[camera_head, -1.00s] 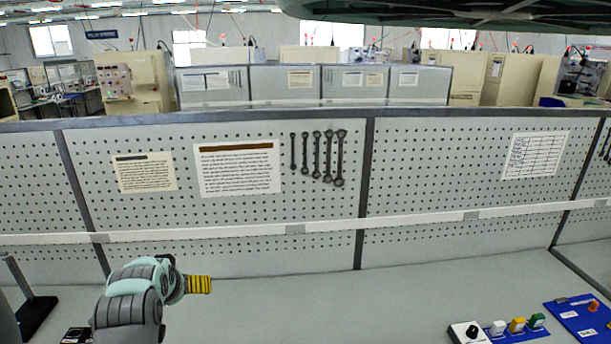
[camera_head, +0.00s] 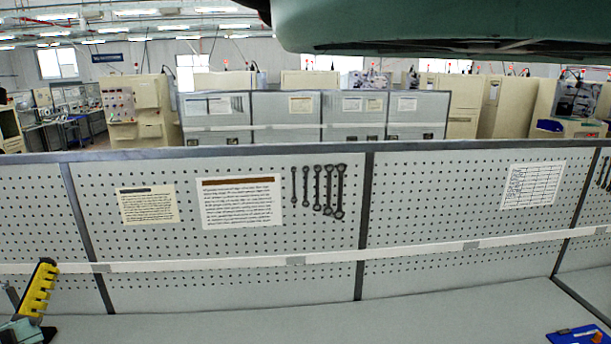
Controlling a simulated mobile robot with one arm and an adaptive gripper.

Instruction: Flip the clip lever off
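My gripper (camera_head: 39,288) shows at the lower left edge, with a yellow ribbed finger pad on a black backing pointing upward. Only this side of it can be made out, so I cannot tell whether it is open or shut. Nothing is visible against the pad. A blue board (camera_head: 567,338) is cut off at the bottom right corner, with a small orange part (camera_head: 597,336) on it. I cannot make out a clip lever in this view. My gripper is far to the left of the blue board.
A grey bench top (camera_head: 330,322) runs along the bottom and looks clear in the middle. Behind it stands a perforated panel (camera_head: 440,235) with a white rail (camera_head: 240,259), posted sheets and several hanging wrenches (camera_head: 318,192). Cabinets and machines stand farther back.

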